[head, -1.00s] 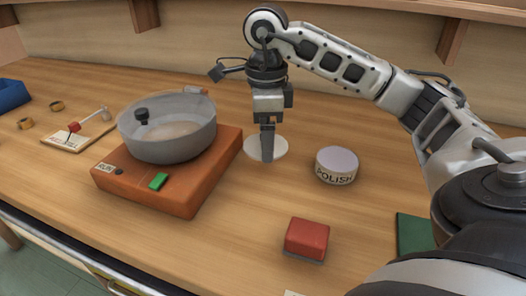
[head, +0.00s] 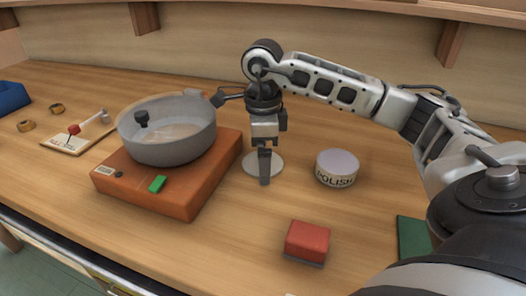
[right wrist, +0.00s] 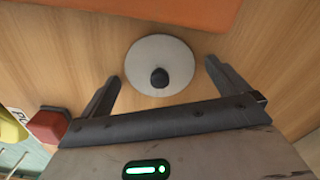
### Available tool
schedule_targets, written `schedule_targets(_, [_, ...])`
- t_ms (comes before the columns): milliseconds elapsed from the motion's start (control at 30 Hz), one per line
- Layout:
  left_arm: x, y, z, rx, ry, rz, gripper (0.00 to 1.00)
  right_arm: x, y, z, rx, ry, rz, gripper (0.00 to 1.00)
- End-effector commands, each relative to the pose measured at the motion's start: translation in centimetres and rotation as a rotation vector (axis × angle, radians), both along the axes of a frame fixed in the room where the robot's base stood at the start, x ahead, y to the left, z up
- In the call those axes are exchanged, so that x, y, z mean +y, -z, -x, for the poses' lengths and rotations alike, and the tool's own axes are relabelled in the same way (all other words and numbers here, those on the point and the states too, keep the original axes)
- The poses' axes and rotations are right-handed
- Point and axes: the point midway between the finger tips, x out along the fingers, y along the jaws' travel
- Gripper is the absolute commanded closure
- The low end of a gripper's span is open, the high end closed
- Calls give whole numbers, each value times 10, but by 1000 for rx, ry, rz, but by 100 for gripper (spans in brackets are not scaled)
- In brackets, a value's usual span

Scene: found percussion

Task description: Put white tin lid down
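The white tin lid (head: 251,161) is a flat pale disc with a black knob; it appears to lie on the wooden bench just right of the orange hot plate. In the right wrist view the lid (right wrist: 145,54) shows whole, knob up. My right gripper (right wrist: 163,85) is open, its two fingers apart on either side of the knob and not touching it. In the head view the gripper (head: 264,165) points down over the lid and hides part of it. My left gripper is not in view.
A grey pan (head: 170,145) stands on the orange hot plate (head: 185,195). A round POLISH tin (head: 337,170) is right of the lid. A red block (head: 307,240) and a green item (head: 412,238) lie nearer. Bare bench lies between the lid and the red block.

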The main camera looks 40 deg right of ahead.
Motion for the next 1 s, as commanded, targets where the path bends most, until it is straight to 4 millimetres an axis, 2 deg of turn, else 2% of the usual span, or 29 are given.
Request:
schedule_targets(233, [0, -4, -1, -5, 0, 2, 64, 0, -2, 0, 0, 0, 0, 0])
schedule_targets(367, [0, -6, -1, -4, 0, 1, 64, 0, -11, 0, -1, 0, 0, 0])
schedule_targets(700, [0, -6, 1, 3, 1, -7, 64, 1, -82, -1, -6, -1, -2, 0])
schedule_targets(733, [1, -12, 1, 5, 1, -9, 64, 0, -92, -1, -5, 1, 0, 0])
schedule_targets(800, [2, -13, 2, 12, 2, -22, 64, 0, -105, -1, -4, 1, 0, 0])
schedule_targets(1000, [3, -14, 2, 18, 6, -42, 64, 0, -123, 0, -1, 1, 1, 0])
